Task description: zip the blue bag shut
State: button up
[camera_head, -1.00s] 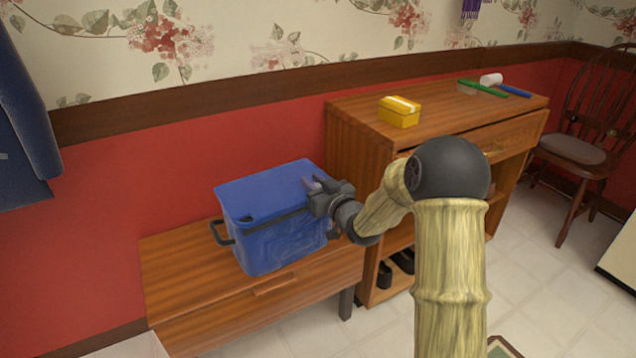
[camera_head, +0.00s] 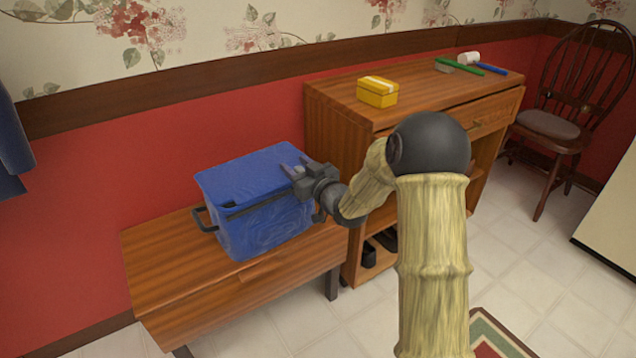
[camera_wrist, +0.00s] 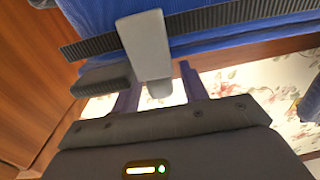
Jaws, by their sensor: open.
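The blue bag (camera_head: 265,222) is a box-shaped bag on the low wooden bench, with a dark strip along the top front edge and a black handle (camera_head: 205,219) on its left side. My gripper (camera_head: 297,169) is at the bag's right end, near the top edge, with its jaws open. In the wrist view, the fingers (camera_wrist: 160,80) point toward the bag's black zipper strip (camera_wrist: 215,22). A grey tab (camera_wrist: 146,45) on that strip reaches down to the space between the fingers. I cannot tell whether they touch it.
The low bench (camera_head: 165,270) has bare top left of the bag. A chair (camera_head: 550,125) stands farther right.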

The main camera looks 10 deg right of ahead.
jog(key=p+v, duration=0.3)
jog(key=v, duration=1.3)
jog(key=shift+s+d, duration=0.25)
jog(key=shift+s, duration=0.05)
jog(key=shift+w, duration=0.1)
